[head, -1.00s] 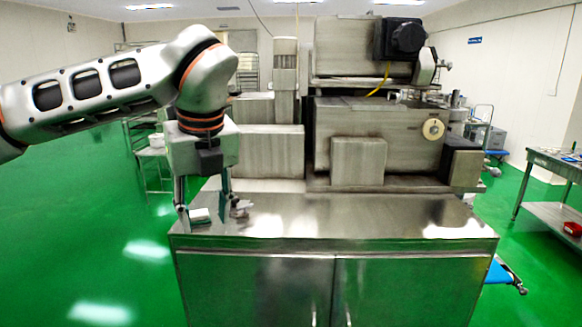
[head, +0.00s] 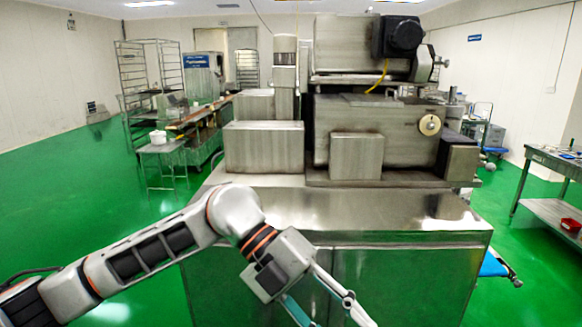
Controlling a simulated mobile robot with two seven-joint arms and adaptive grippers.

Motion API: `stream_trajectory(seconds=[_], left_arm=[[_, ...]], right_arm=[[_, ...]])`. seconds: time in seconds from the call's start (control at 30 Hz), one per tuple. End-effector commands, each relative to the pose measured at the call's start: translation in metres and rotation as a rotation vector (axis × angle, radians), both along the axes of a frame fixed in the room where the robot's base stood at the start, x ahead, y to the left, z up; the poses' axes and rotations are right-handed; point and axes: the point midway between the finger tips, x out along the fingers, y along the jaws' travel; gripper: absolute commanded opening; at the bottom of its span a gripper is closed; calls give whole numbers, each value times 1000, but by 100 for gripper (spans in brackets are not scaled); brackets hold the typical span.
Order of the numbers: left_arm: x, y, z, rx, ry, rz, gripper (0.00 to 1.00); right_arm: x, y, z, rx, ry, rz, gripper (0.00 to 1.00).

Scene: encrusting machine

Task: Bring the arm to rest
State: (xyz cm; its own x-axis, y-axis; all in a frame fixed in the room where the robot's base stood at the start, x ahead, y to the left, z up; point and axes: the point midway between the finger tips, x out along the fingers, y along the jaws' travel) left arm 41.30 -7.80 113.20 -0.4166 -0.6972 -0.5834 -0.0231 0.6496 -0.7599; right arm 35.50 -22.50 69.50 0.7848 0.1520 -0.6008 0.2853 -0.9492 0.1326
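My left arm (head: 150,253) comes in from the left, bent low in front of the steel cabinet. Its gripper (head: 325,316) points down and to the right at the bottom of the head view. The two fingers stand apart with a gap between them, and I see nothing held in the visible part. The fingertips are cut off by the lower edge. My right arm and gripper are not in view.
The encrusting machine (head: 375,128) stands on the steel cabinet (head: 400,270), whose front top is bare. A steel side table (head: 550,160) with a red item (head: 571,226) stands at right. Rack and tables stand back left. Green floor at left is open.

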Motion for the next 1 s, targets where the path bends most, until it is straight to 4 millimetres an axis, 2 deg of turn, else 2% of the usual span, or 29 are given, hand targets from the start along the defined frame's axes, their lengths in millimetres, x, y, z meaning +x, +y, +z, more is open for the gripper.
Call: stream_trajectory(seconds=[0.03, 0.1, 0.27, 0.43, 0.57, 0.67, 0.77, 0.87, 0.9, 0.97, 1.0], left_arm=[[-11, -12, 2, -102, 53, -5, 39], [-19, -26, 13, -244, 113, 5, 39], [-18, -43, 39, -549, 248, 99, 39], [10, -36, 55, -829, 388, 296, 39], [46, -14, 50, -996, 488, 509, 39], [75, 11, 31, -1090, 562, 702, 39], [103, 42, -3, -1146, 629, 916, 39], [122, 77, -51, -1164, 694, 1143, 39], [127, 93, -73, -1159, 718, 1237, 39], [131, 115, -108, -1140, 752, 1373, 39], [131, 130, -132, -1122, 773, 1459, 39]], right_arm=[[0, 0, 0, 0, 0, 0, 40], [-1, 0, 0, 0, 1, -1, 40], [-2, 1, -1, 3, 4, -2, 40], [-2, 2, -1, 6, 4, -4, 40], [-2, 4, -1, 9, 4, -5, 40], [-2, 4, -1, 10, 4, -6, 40], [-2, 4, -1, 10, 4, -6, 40], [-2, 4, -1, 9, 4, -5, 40], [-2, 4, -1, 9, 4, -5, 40], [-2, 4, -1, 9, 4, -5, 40], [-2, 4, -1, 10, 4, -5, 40]])
